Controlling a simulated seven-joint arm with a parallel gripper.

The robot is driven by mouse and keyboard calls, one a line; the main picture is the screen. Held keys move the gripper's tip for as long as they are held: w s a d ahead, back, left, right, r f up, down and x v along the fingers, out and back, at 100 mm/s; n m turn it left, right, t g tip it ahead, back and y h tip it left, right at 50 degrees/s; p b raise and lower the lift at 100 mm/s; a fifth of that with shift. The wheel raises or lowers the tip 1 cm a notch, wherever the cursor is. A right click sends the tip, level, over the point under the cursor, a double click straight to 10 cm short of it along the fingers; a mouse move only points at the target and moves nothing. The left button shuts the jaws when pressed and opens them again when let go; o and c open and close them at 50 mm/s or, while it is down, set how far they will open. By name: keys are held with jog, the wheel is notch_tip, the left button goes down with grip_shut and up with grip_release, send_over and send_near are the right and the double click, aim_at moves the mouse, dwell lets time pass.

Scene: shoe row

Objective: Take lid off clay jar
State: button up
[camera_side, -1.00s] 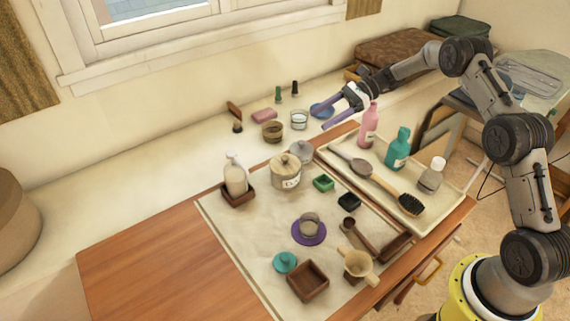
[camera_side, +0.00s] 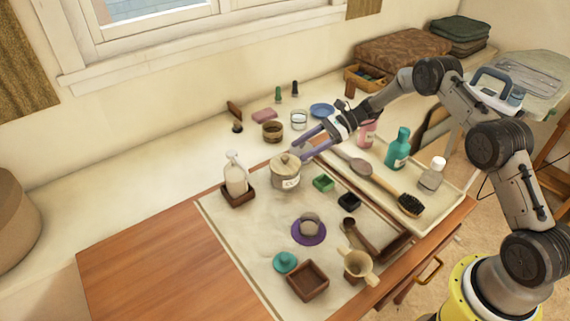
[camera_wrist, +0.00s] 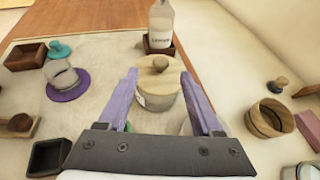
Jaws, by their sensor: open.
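My gripper (camera_side: 303,150) is open, with purple fingers, just right of the jar at about lid height. In the wrist view the lid (camera_wrist: 158,73) lies ahead, between and beyond the open fingers (camera_wrist: 160,80), with the jar body (camera_wrist: 158,102) partly showing under it. I cannot tell whether a finger touches the jar. The grey-lidded pot behind it is hidden by my gripper in the side view.
A soap bottle (camera_side: 235,175) in a dark wooden tray stands close left of the jar. A green dish (camera_side: 323,183) and a black dish (camera_side: 349,201) lie to its right. A tray (camera_side: 455,196) with bottles and brushes is further right. Bare wood (camera_side: 160,240) lies front left.

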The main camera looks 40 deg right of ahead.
aim_at(291, 162)
jog(key=x, duration=0.4)
jog(key=shift+w+a, duration=0.15)
jog(key=shift+a, duration=0.2)
grip_shut()
